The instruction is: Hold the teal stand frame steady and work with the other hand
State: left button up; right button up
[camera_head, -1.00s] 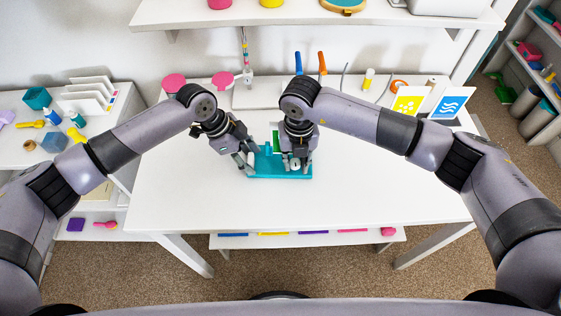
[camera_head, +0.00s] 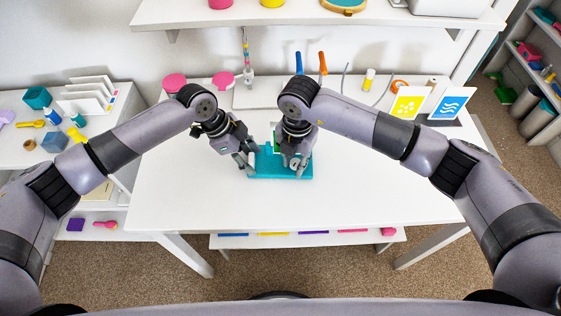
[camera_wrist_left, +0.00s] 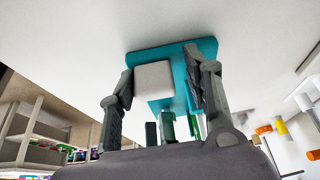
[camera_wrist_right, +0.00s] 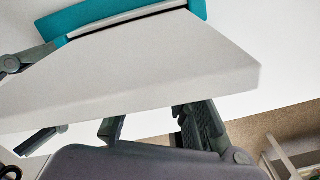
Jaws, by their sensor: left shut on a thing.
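The teal stand frame (camera_head: 266,173) lies on the white table in the middle of the head view. My left gripper (camera_head: 247,163) is at its left end, shut on it. In the left wrist view the teal frame (camera_wrist_left: 206,48) shows between my left gripper's fingers (camera_wrist_left: 160,95), with a pale block (camera_wrist_left: 153,80) against it. My right gripper (camera_head: 293,165) is low over the frame's right part. In the right wrist view a pale slab (camera_wrist_right: 130,70) fills the middle, below the teal frame (camera_wrist_right: 120,12), and hides parts of the fingers; their grip is unclear.
Pink discs (camera_head: 174,83) and blue and orange tool handles (camera_head: 299,62) are at the back. A side shelf with small items (camera_head: 55,140) is at left. The table front is clear.

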jog(key=o, duration=0.4)
jog(key=shift+d+f, duration=0.1)
jog(key=shift+o, duration=0.2)
jog(key=shift+r, duration=3)
